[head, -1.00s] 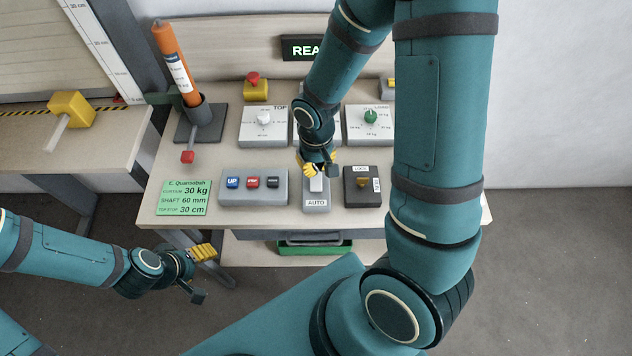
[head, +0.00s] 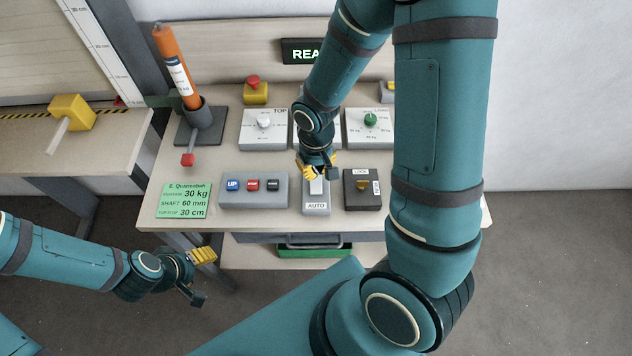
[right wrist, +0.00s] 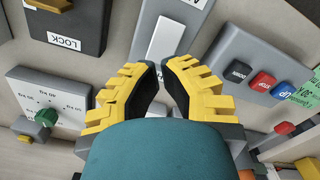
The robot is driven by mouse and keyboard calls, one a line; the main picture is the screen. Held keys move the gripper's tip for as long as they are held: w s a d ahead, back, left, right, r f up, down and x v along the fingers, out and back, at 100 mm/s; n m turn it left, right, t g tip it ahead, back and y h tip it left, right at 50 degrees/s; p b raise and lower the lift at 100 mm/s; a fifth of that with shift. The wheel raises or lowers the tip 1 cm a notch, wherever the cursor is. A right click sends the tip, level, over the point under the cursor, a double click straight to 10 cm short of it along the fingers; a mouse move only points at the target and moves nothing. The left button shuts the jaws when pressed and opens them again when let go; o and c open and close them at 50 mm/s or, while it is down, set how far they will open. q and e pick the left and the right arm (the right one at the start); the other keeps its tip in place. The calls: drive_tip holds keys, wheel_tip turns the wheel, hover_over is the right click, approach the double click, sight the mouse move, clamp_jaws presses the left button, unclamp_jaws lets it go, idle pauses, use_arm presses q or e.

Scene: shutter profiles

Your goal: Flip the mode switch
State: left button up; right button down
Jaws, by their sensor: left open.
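The mode switch is a grey box (head: 315,208) labelled AUTO with a white rocker (head: 317,187), near the front middle of the bench. In the right wrist view the white rocker (right wrist: 165,42) lies just beyond my fingertips. My right gripper (head: 318,173) is over the far end of the switch and hides part of it. In the right wrist view its yellow fingers (right wrist: 159,68) have tips close together with a narrow gap and nothing visible between them. I cannot tell whether they touch the rocker. My left gripper (head: 207,276) is open and empty, in front of the bench at lower left.
A button box (head: 253,188) stands left of the switch and a black LOCK box (head: 362,188) right of it. Dial plates (head: 264,128) lie behind. A green card (head: 183,200) is at front left. An orange tube (head: 175,65) stands tilted in a holder at back left.

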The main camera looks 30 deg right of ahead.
sight(316, 178)
drive_tip(key=shift+f+b, duration=1.7)
drive_tip(key=shift+f, duration=0.1)
idle(1.1)
drive_tip(key=shift+r, duration=0.1)
drive_tip(key=shift+r+p, duration=2.7)
drive_tip(key=shift+r, duration=0.8)
drive_tip(key=shift+f, duration=0.1)
